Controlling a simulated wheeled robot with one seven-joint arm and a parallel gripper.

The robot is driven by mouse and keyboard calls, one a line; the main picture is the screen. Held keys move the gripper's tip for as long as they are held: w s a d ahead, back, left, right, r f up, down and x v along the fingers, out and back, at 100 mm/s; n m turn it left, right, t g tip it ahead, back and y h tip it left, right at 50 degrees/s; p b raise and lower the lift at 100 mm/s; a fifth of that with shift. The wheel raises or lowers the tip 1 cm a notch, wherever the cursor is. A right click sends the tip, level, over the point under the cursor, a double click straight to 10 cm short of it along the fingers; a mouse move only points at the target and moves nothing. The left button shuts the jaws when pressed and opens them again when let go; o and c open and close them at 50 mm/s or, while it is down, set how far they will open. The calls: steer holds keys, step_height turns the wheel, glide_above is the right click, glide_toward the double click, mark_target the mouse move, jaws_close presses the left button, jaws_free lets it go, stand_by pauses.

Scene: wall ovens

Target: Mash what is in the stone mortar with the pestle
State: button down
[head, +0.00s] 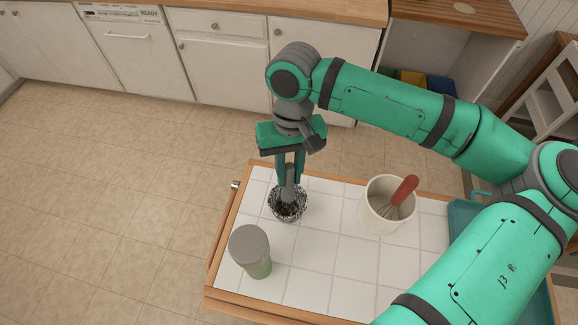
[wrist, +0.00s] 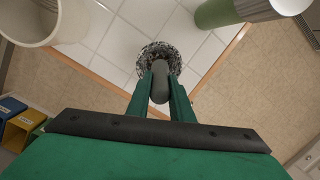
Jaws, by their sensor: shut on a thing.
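The stone mortar (head: 287,207) is a speckled dark bowl on the white tiled top, near its far left side. Dark bits show inside it, but I cannot tell what they are. The grey pestle (head: 290,184) stands roughly upright with its lower end down in the mortar. My gripper (head: 290,169) is above the mortar and shut on the upper part of the pestle. In the wrist view the pestle (wrist: 160,84) sits between the two green fingers, with the mortar (wrist: 159,52) just beyond. The pestle's lower tip is hidden.
A jar with a grey lid and green lower part (head: 251,250) stands in front of the mortar, to the left. A cream crock (head: 385,207) with a red-handled whisk (head: 403,192) stands to the right. The tiled top's wooden edge (head: 229,224) lies close on the left. White cabinets (head: 222,67) are behind.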

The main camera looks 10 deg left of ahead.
steer(key=shift+f, duration=2.8)
